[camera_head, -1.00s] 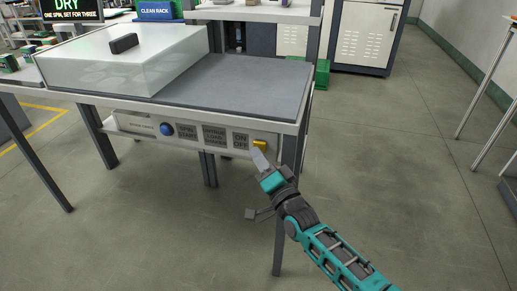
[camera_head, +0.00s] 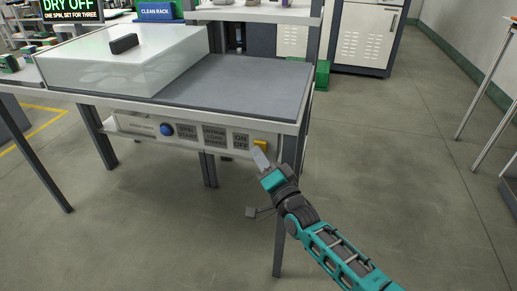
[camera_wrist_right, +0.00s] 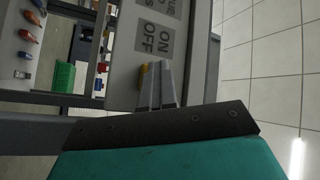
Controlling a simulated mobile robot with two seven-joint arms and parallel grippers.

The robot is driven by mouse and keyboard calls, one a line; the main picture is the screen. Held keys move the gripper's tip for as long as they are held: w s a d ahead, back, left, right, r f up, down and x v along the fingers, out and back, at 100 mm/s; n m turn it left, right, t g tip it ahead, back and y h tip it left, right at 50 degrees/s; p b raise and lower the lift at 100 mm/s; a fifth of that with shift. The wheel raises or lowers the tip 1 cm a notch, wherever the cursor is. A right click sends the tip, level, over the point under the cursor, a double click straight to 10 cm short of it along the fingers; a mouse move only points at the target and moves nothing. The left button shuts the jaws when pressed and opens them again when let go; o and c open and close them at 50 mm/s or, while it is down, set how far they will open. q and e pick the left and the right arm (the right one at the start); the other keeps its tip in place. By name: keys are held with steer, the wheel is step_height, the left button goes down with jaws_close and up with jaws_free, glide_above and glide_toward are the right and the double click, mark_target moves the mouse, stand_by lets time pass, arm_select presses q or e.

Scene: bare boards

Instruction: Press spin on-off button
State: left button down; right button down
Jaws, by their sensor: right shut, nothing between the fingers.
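The yellow button (camera_head: 260,144) sits at the right end of the panel under the grey-topped bench, beside a label (camera_head: 240,141) reading ON OFF. My right gripper (camera_head: 259,156) is shut and empty, its fingertips just below and in front of the button. In the right wrist view the closed fingers (camera_wrist_right: 158,82) partly cover the yellow button (camera_wrist_right: 144,70); I cannot tell whether they touch it. The screen (camera_head: 71,10) at the upper left reads DRY OFF, with ONE SPIN, SET FOR THREE below. My left gripper is not in view.
A blue button (camera_head: 167,129) and its SPIN START label (camera_head: 187,132) are farther left on the panel. A clear-sided box with a dark handle (camera_head: 124,43) stands on the bench (camera_head: 240,80). A bench leg stands beside my right forearm. Floor at right is open.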

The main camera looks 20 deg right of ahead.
steer(key=shift+s+r, duration=0.1)
steer(key=shift+s, duration=0.1)
steer(key=shift+s+a, duration=0.1)
steer(key=s+a+p, duration=0.1)
steer(key=s, duration=0.1)
steer(key=s+a+p, duration=0.2)
steer(key=s, duration=0.1)
steer(key=shift+a, duration=0.2)
stand_by(0.5)
